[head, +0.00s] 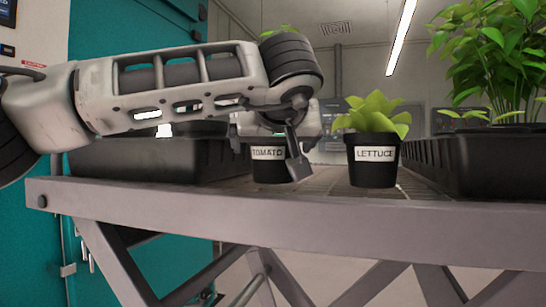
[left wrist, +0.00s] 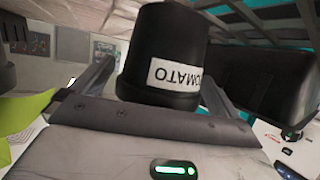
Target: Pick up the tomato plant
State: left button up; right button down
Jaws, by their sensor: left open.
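The tomato plant's black pot (head: 268,171), with a white TOMATO label, stands on the slatted table. My left arm and wrist hide most of the plant; a little green (head: 279,31) shows above the wrist. My left gripper (head: 288,150) is at the pot, with one finger in front of the label's right end. In the left wrist view the pot (left wrist: 163,50) appears upside down, between the two spread fingers of the open gripper (left wrist: 155,88). I cannot tell whether either finger touches it. My right gripper is out of view.
A potted lettuce (head: 373,178) stands close on the right. A black tray (head: 480,165) with leafy plants lies further right, and another black tray (head: 150,158) lies left under my arm. The table's front edge (head: 280,215) runs across the near side.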

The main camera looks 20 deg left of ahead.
pick_arm(q)
jog(key=c, duration=1.2)
jog(key=shift+r, duration=0.1)
